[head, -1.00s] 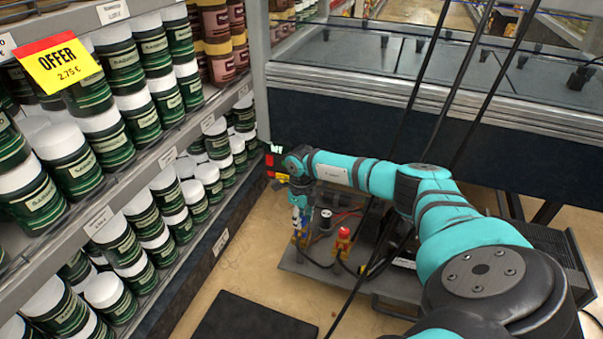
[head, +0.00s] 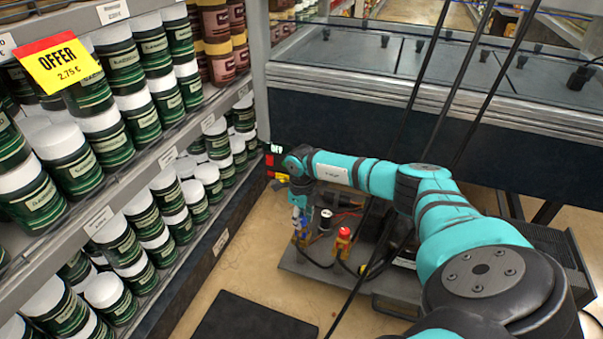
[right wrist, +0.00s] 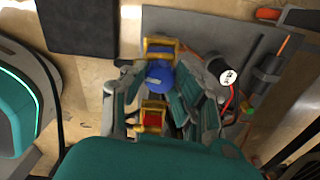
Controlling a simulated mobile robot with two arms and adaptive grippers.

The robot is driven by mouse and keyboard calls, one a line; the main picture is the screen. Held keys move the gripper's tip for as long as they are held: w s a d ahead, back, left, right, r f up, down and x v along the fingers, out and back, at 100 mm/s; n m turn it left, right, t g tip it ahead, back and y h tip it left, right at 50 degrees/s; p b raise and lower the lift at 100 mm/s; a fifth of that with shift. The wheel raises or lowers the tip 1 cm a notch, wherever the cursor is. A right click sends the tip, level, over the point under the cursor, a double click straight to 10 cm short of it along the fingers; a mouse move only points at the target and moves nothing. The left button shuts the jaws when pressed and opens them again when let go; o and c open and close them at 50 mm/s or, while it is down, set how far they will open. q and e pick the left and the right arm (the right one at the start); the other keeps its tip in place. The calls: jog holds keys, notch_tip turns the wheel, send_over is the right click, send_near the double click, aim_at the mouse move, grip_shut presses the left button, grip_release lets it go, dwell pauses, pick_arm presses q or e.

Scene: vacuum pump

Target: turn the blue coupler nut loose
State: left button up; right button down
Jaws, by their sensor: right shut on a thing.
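The blue coupler nut (right wrist: 158,73) is a round blue cap in front of a yellow fitting (right wrist: 160,47) in the right wrist view. My right gripper (right wrist: 157,84) is around the nut, one finger on each side, and is shut on it. In the head view my right gripper (head: 299,214) points down at the left end of the grey pump plate. Its fingers are small there and largely cover the nut. My left gripper is in neither view.
A red-topped yellow fitting (head: 343,239) and a black cylinder with a white top (head: 325,217) stand close by on the grey plate (head: 309,266). Shelves of jars (head: 130,240) line the left. A black mat (head: 254,317) lies on the floor.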

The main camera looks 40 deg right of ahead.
jog(key=c, duration=1)
grip_release()
notch_tip(320, 180, up, 12)
